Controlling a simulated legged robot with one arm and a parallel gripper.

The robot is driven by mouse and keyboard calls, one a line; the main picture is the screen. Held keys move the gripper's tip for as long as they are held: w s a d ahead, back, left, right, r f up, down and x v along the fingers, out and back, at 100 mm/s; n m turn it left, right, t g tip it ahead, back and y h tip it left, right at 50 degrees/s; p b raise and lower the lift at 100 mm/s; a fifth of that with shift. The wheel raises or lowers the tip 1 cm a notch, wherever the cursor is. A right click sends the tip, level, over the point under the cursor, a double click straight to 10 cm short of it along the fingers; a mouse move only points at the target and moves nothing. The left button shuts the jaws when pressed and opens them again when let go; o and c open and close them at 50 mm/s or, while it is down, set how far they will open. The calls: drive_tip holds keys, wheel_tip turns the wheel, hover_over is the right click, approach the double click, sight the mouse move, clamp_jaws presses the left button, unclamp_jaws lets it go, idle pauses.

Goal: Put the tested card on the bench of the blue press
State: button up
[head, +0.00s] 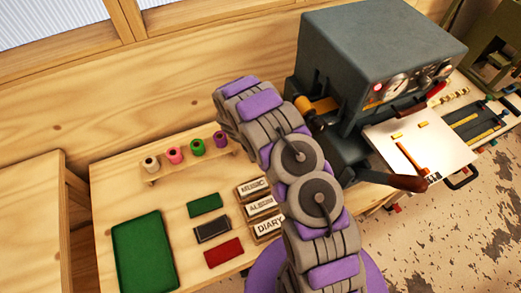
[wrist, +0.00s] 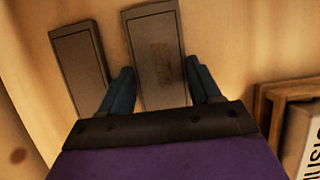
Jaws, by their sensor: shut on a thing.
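In the wrist view, my gripper (wrist: 160,82) has its two dark blue fingers against the sides of a dark grey-brown card (wrist: 158,28) with a faint brown mark. A second plain card of similar look (wrist: 78,62) lies to its left, apart from the fingers. My gripper cannot be made out in the head view, where my arm fills the middle. The blue-grey press (head: 375,45) stands at the upper right, with gauges and a red light on its front. A pale flat bench (head: 437,155) extends from its front, partly covered by small gold pieces and an orange-brown lever.
A wooden table holds a green mat or tray (head: 143,252), green (head: 205,205), black (head: 212,230) and red (head: 224,252) flat pieces, and lettered boxes (head: 262,207). Several coloured rolls (head: 197,146) stand behind. A greenish machine (head: 497,50) is at far right.

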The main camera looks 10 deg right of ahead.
drive_tip(key=o, duration=1.1)
drive_tip(key=p+v, duration=0.2)
drive_tip(key=v, duration=1)
drive_tip(key=shift+d+r, duration=0.1)
drive_tip(key=shift+r, duration=0.05)
